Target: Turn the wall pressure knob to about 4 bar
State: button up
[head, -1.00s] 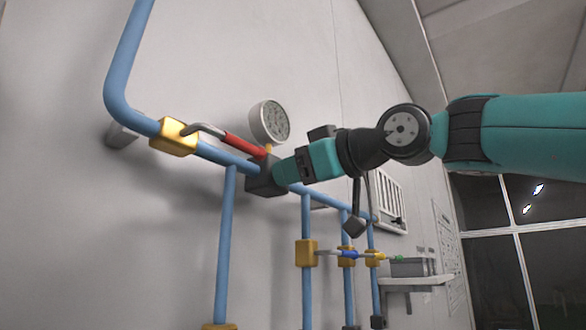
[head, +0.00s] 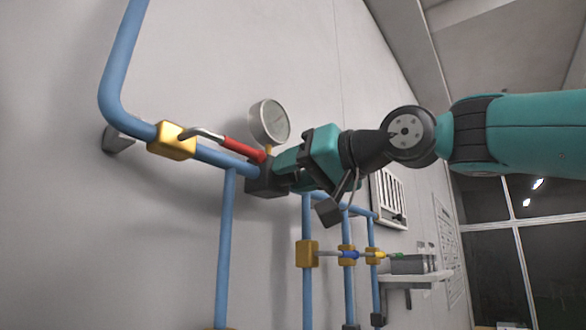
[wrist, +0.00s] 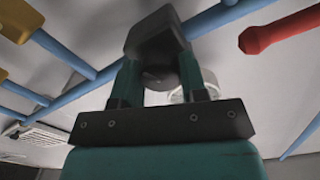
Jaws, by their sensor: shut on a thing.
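The dark pressure regulator block (head: 263,182) sits on the blue wall pipe, below the round gauge (head: 269,123). My gripper (head: 284,174) reaches it from the right. In the wrist view its two teal fingers (wrist: 160,70) stand on either side of the dark round knob (wrist: 158,79) under the block, and are shut on it. The knob is mostly hidden by the fingers in the head view. The gauge face is seen at a slant, and its needle and numbers cannot be read.
A red lever (head: 243,149) on a yellow valve (head: 171,140) lies just left of the block. Blue pipes with yellow valves (head: 307,253) run below. A small wall shelf (head: 415,279) and a white vent (head: 389,199) are to the right.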

jog(key=shift+d+r+m, duration=0.1)
jog(key=shift+r+m, duration=0.1)
jog(key=shift+m, duration=0.2)
jog(key=o, duration=0.9)
jog(key=shift+f, duration=0.1)
jog(key=shift+b+v, duration=2.05)
jog(key=shift+v, duration=6.65)
jog(key=shift+f, duration=0.1)
